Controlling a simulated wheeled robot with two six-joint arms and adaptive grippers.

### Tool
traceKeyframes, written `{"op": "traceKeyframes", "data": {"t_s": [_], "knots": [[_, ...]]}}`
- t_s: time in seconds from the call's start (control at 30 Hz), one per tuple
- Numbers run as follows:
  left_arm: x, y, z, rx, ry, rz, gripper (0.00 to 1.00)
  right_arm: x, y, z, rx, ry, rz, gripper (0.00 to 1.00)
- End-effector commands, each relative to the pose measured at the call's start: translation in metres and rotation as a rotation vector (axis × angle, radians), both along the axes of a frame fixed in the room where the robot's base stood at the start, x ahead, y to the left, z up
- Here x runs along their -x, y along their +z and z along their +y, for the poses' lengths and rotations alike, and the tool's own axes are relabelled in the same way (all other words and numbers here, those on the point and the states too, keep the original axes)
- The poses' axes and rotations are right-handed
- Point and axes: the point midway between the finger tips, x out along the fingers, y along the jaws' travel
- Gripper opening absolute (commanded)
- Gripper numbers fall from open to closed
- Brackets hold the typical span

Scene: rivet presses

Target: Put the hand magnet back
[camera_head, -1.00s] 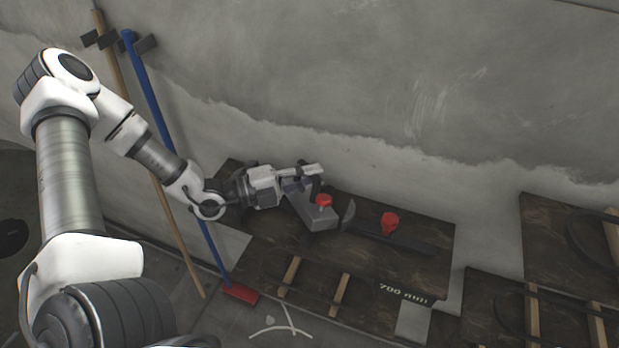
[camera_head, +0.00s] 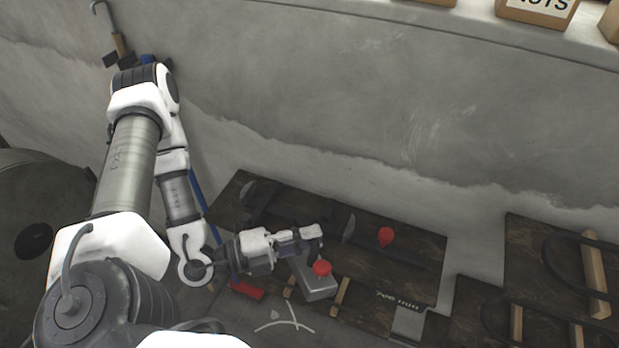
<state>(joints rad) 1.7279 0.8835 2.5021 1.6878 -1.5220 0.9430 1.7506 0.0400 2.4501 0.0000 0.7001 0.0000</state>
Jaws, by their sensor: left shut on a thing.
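My left gripper (camera_head: 308,234) is shut on the hand magnet (camera_head: 317,283), a grey block with a red knob on top. The gripper holds it by its handle over the front part of a dark wooden board (camera_head: 395,260). Whether the block touches the board or hangs above it I cannot tell. My right gripper is not in view.
Light wooden strips (camera_head: 339,297) lie at the board's front edge. A red broom head (camera_head: 247,290) is left of the magnet, with its blue pole behind my arm. More dark boards (camera_head: 535,250) are at the right. A concrete wall (camera_head: 360,110) rises behind.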

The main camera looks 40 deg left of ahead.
Motion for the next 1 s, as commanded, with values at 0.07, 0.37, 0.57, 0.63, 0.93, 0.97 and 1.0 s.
{"op": "traceKeyframes", "data": {"t_s": [0.07, 0.37, 0.57, 0.63, 0.93, 0.97, 1.0], "knots": [[0.009, 0.003, -0.005, 0.002, -0.003, 0.004, 0.0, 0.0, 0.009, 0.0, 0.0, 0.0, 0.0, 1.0], [-0.028, 0.006, 0.019, 0.002, -0.006, -0.162, 0.0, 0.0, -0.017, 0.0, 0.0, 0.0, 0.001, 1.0], [-0.076, 0.025, 0.058, -0.023, -0.01, -0.327, 0.0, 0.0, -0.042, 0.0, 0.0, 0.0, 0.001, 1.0], [-0.086, 0.031, 0.068, -0.03, -0.008, -0.357, 0.0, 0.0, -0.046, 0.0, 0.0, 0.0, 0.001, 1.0], [-0.093, 0.022, 0.075, -0.037, -0.009, -0.374, 0.0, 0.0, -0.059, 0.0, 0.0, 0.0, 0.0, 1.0], [-0.093, 0.018, 0.075, -0.037, -0.009, -0.374, 0.0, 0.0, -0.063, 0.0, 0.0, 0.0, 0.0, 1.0], [-0.093, 0.013, 0.075, -0.038, -0.009, -0.373, 0.0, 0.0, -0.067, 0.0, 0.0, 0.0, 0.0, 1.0]]}}
